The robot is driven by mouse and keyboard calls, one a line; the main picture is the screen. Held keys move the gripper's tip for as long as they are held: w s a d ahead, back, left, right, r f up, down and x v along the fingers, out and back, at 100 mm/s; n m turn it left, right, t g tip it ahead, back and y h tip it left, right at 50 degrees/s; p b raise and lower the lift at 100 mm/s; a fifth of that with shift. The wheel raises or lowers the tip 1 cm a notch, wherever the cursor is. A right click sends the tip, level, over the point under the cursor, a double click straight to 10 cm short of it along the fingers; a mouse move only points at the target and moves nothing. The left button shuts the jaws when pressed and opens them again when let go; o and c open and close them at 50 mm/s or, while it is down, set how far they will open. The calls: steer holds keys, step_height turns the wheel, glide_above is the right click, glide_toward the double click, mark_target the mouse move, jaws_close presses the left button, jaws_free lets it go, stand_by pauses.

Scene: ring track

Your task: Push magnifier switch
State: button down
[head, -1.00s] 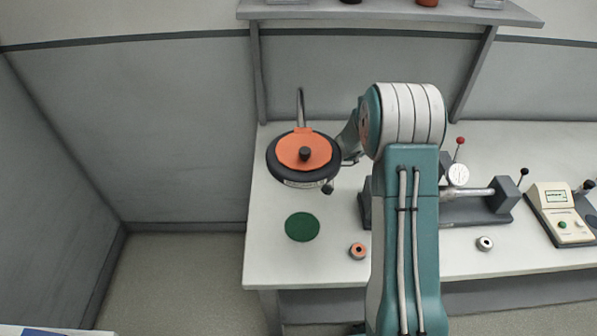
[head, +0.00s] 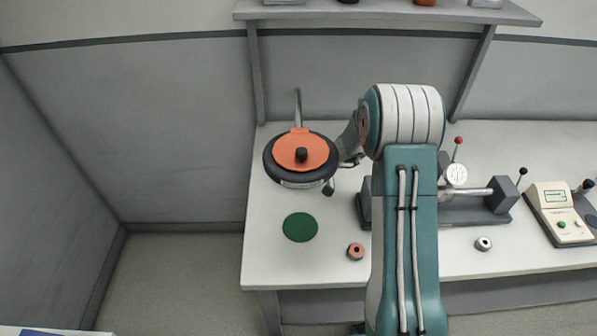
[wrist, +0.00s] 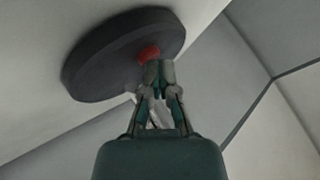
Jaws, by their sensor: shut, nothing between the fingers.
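The magnifier (head: 283,165) has a dark round rim and an orange cover with a black knob. It stands on a bent grey stem at the left of the bench. In the wrist view its dark disc (wrist: 95,68) fills the upper left, with a small red spot, likely the switch (wrist: 149,53), near its edge. My gripper (wrist: 155,68) is shut and empty, its fingertips at the red spot and partly over it. I cannot tell whether they touch. In the head view my gripper (head: 352,160) is beside the magnifier's right rim, partly hidden by my arm.
A grey fixture with a dial (head: 456,174) and a beige meter (head: 560,212) stand to the right. A shelf (head: 390,12) hangs above.

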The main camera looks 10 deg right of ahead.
steer(key=shift+a+r, duration=0.1)
stand_by(0.3)
steer(key=shift+a+r, duration=0.1)
steer(key=shift+r, duration=0.25)
steer(key=shift+r, duration=3)
